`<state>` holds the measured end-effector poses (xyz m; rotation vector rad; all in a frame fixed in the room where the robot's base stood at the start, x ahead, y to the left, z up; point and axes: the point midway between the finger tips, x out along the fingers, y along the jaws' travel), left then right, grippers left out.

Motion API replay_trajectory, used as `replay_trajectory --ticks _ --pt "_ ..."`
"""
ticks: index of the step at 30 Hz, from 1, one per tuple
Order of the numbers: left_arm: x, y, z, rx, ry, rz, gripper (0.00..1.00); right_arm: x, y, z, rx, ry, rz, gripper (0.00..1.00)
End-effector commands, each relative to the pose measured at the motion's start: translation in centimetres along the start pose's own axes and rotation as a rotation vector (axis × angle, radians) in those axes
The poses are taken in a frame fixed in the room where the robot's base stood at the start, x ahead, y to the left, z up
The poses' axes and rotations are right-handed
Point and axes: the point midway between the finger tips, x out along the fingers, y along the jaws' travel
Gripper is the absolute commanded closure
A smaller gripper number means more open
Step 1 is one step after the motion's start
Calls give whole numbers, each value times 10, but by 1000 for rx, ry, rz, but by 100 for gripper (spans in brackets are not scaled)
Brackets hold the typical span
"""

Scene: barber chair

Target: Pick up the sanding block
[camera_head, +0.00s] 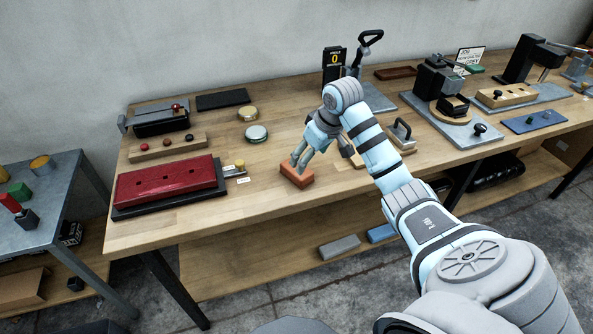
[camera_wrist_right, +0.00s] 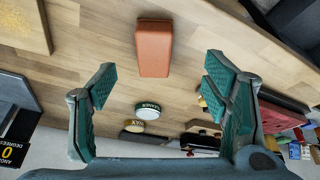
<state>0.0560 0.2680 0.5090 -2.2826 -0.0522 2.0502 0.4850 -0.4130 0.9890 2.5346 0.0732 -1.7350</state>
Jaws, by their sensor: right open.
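An orange-brown rectangular block (camera_head: 296,178), which looks like the sanding block, lies on the wooden workbench near its front edge. In the right wrist view the block (camera_wrist_right: 154,48) shows at the upper middle, beyond the fingertips. My right gripper (camera_head: 318,152) is over the bench just behind and above the block. Its teal-padded fingers (camera_wrist_right: 160,82) are spread wide with nothing between them. I see no contact with the block; part of the bench behind is hidden by my right arm. My left gripper is not in view.
A dark red block on a black base (camera_head: 166,187) lies to the left. A handled wooden block (camera_head: 402,134) and clamping fixtures stand to the right. Bare bench (camera_head: 225,220) lies along the front.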

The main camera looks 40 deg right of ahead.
Motion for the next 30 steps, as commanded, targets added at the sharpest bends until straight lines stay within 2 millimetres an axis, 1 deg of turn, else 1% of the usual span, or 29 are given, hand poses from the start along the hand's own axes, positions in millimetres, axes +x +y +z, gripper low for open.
replay_trajectory --ticks 1,2,4,5,8,9,12,17,21,24,26,30 --pt "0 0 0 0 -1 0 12 -11 8 -9 15 12 -7 31" --pt "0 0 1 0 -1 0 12 -16 12 -12 22 16 -11 31" --pt "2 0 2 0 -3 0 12 -16 16 -17 33 21 -22 31" --pt "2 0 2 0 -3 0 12 -12 17 -17 35 21 -24 31" --pt "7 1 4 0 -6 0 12 15 15 -17 36 20 -25 31" --pt "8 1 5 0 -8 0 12 27 14 -17 34 20 -26 31" --pt "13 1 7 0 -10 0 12 52 14 -18 35 20 -24 31" --pt "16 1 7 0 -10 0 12 74 14 -18 34 21 -22 31" --pt "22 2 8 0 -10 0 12 101 9 -18 34 20 -23 31" --pt "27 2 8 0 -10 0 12 117 9 -18 34 21 -21 31" --pt "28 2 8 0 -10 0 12 121 9 -18 33 21 -20 31" --pt "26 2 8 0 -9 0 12 120 10 -19 32 22 -19 31"
